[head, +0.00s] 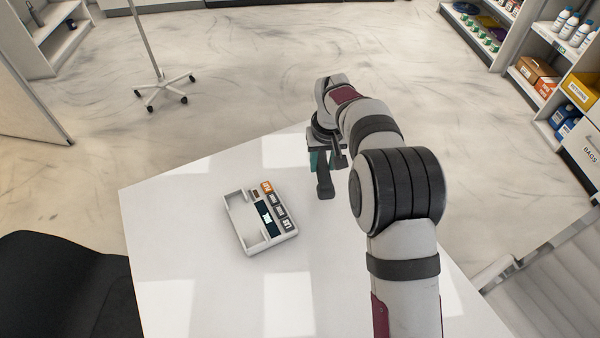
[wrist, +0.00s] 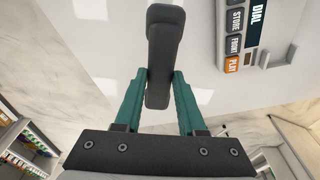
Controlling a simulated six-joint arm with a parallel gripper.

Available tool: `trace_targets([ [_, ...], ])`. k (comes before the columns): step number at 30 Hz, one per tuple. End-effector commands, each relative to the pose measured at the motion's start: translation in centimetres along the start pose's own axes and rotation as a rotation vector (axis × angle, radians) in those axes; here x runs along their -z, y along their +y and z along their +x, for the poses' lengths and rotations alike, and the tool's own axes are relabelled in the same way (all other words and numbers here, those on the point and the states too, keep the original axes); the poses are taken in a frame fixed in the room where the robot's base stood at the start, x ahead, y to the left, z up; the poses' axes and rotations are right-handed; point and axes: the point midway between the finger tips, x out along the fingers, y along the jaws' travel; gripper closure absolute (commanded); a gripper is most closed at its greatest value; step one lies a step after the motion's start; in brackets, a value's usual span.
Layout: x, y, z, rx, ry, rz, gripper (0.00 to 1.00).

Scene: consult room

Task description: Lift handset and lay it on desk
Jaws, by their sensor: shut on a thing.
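The dark grey handset (head: 325,184) is in my gripper, to the right of its base in the head view. My gripper (head: 322,160) is mostly hidden behind my wrist there. In the wrist view the two teal fingers of my gripper (wrist: 159,84) are shut on the handset (wrist: 165,40), around its narrow middle. The white phone base (head: 240,226) sits on the white desk (head: 180,290), its cradle empty. Part of the base (wrist: 262,30) shows at the top right of the wrist view. I cannot tell whether the handset touches the desk.
The desk is bare around the phone base. A black chair (head: 65,285) stands at the left and a light slatted chair (head: 550,275) at the right. Shelves with bottles and boxes (head: 545,65) stand at the back right. A wheeled stand (head: 160,85) is beyond the desk.

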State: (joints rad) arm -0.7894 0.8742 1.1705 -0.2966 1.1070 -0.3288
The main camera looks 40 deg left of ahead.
Motion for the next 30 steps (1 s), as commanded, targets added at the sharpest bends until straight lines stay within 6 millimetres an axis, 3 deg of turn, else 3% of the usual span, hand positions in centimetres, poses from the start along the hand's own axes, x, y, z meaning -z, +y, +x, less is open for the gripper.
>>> trace_targets([
  [3, 0.5, 0.9, 1.1, -0.005, 0.0, 0.035, 1.0],
  [16, -0.4, 0.8, 6.6, -0.006, 0.0, 0.032, 1.0],
  [30, -0.5, 0.8, 7.4, -0.006, 0.002, 0.032, 1.0],
])
